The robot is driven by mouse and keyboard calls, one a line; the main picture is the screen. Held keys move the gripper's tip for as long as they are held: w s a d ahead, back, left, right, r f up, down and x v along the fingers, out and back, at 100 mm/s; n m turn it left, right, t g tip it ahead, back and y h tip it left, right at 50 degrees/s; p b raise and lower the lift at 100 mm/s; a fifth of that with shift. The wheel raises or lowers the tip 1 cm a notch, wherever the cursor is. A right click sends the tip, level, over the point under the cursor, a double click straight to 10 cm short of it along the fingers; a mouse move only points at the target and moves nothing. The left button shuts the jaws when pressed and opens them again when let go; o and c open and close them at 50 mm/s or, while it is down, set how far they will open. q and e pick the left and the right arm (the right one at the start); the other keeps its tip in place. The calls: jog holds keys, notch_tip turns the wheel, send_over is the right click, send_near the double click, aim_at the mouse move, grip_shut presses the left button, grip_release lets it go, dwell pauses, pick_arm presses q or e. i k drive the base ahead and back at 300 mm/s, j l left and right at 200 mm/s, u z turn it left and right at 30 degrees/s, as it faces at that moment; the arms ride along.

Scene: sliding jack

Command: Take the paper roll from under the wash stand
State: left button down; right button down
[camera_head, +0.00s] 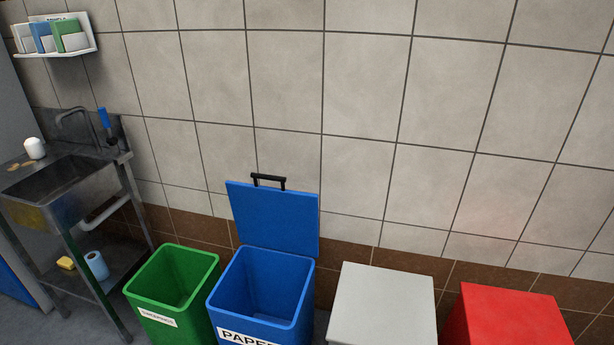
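The wash stand (62,210) is a metal sink unit on legs at the left of the head view. Under it is a lower shelf (124,262). A light blue roll (96,265), which looks like the paper roll, stands upright on that shelf, with a yellow sponge-like block (66,263) to its left. A white roll-like object (34,148) sits on top of the stand beside the basin. Neither of my grippers shows in this view.
To the right of the stand are an open green bin (172,275), a blue paper bin (262,285) with its lid raised, a closed grey bin (382,305) and a closed red bin (508,315). A wall shelf (56,50) hangs above the stand.

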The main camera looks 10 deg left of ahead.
aim_at(94, 260)
jog(key=u, duration=1.8)
jog(key=i+j+z, duration=0.2)
jog(key=i+j, duration=0.15)
jog(key=i, duration=0.15)
